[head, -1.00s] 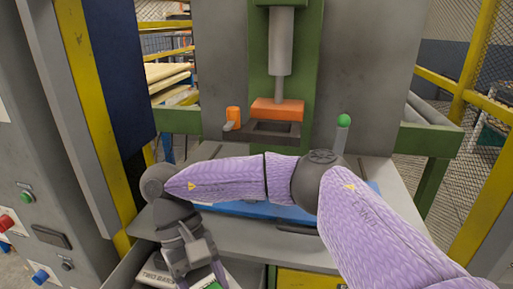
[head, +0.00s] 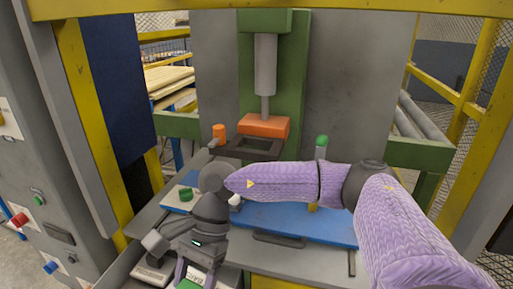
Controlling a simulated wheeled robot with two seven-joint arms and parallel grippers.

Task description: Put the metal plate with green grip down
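A metal plate with a green grip (head: 186,194) lies at the left end of the blue mat (head: 285,222). My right arm, in a purple sleeve, reaches across from the right, its wrist in front of the mat. My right gripper (head: 196,276) points down at the bottom edge, over the tray area and nearer to me than that plate. Another green piece (head: 188,284) shows by its fingertips, cut off by the frame edge. I cannot tell whether the fingers hold it. My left gripper is not in view.
A press with an orange block (head: 264,126) stands behind the mat, above a dark frame (head: 246,148). An orange knob (head: 219,133) and a green-topped post (head: 321,146) stand nearby. A control cabinet (head: 40,180) with buttons is at left.

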